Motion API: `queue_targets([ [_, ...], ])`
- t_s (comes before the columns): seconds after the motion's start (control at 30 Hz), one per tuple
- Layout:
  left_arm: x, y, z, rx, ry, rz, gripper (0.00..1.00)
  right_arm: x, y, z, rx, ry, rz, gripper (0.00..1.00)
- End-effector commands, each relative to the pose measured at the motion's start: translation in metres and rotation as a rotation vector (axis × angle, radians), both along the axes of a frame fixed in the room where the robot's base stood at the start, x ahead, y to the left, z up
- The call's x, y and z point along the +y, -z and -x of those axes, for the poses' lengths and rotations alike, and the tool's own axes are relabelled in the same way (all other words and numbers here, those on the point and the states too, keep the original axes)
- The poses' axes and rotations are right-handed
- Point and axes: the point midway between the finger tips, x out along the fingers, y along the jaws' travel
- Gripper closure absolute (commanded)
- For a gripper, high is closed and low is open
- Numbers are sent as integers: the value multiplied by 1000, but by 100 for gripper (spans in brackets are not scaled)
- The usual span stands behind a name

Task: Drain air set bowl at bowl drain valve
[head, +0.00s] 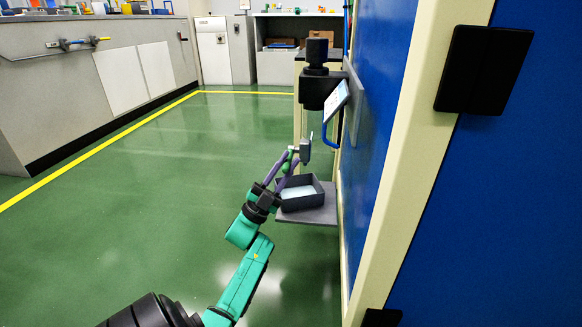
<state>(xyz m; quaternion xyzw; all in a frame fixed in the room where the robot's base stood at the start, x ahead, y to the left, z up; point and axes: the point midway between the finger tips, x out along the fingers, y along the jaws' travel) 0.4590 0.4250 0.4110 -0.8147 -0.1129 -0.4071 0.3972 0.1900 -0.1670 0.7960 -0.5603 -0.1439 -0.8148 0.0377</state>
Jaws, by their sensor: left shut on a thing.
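The air set (314,85), a dark unit with a black knob on top, is mounted at the side of the blue panel. A small grey part (307,150) hangs below it, where the bowl drain valve appears to be. My left gripper (296,153) reaches up to this part from the lower left and is shut on it, as far as the small picture shows. The gripper hides part of it, and the bowl cannot be told apart clearly. An open dark tray (301,204) with a pale inside stands below, beside my left gripper. My right gripper is out of view.
The tray stands on a grey shelf (322,214). The blue panel with a cream frame (425,130) closes off the right. Green floor (170,225) is clear to the left.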

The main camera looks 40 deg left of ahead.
Motion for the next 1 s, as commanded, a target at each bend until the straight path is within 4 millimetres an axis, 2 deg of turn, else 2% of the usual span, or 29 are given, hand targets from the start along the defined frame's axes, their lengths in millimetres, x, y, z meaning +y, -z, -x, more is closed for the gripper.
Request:
queue_targets([
  [0.4,0,0,1,-5,-1,-5,100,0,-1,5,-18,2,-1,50],
  [0.43,0,1,1,-4,-1,-4,65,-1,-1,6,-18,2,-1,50],
  [0.47,0,1,1,-4,-1,-4,54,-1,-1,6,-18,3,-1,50],
  [0.5,0,1,1,-4,-1,-4,47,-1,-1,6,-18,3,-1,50],
  [0.83,1,2,2,-3,0,-4,47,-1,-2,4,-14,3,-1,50],
  [1.0,4,17,16,1,-2,-3,47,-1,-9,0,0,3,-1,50],
])
